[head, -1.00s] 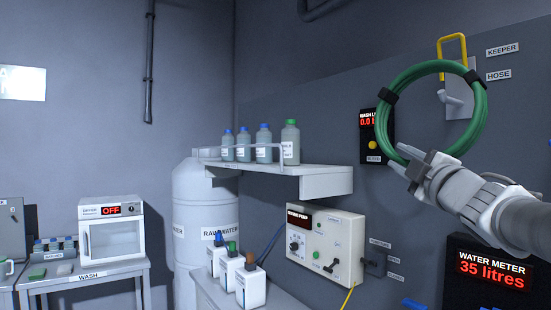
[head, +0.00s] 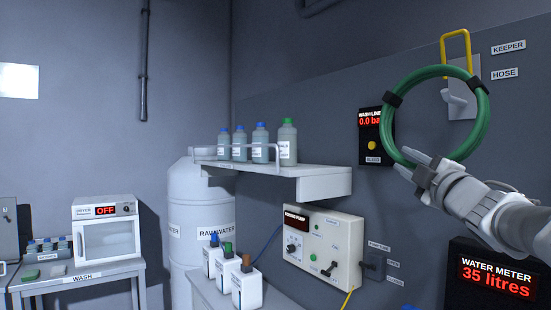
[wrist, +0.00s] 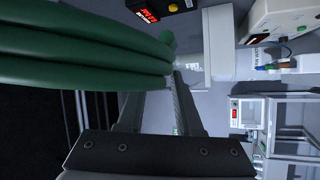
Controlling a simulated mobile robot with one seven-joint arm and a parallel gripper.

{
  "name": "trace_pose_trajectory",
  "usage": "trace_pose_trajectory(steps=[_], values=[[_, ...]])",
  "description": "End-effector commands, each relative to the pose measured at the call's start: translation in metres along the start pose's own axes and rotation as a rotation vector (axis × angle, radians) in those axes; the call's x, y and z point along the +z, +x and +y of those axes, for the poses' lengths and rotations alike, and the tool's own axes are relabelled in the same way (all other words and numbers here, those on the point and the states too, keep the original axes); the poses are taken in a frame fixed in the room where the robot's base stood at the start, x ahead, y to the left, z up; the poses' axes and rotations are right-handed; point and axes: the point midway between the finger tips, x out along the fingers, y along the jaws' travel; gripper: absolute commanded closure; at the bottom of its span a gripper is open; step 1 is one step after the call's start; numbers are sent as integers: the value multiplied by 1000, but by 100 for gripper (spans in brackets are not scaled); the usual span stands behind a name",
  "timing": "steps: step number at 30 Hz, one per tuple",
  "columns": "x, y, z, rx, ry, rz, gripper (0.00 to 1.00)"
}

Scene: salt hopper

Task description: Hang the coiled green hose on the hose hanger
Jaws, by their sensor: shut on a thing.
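The coiled green hose (head: 391,135) is a ring with two dark ties, held up in front of the wall panel at the right of the head view. My gripper (head: 424,172) is shut on its lower left part. In the wrist view the hose's strands (wrist: 85,45) fill the upper left, beside the fingers. The hose hanger (head: 457,97), a grey hook on a light plate, shows through the ring's upper right. The yellow keeper (head: 456,34) is a bail standing up above the hook. I cannot tell how much gap lies between ring and hook.
Labels KEEPER (head: 508,47) and HOSE (head: 505,73) are right of the hanger. A wash line gauge (head: 371,146) is on the panel just left of the hose. A shelf with bottles (head: 323,182) juts out further left. The water meter (head: 495,278) stands below my arm.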

Motion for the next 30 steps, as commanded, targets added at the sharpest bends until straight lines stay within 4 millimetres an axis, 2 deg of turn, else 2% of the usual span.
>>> trace_pose_trajectory(steps=[30], values=[[52, 26, 8, 4, -2, 1, 100]])
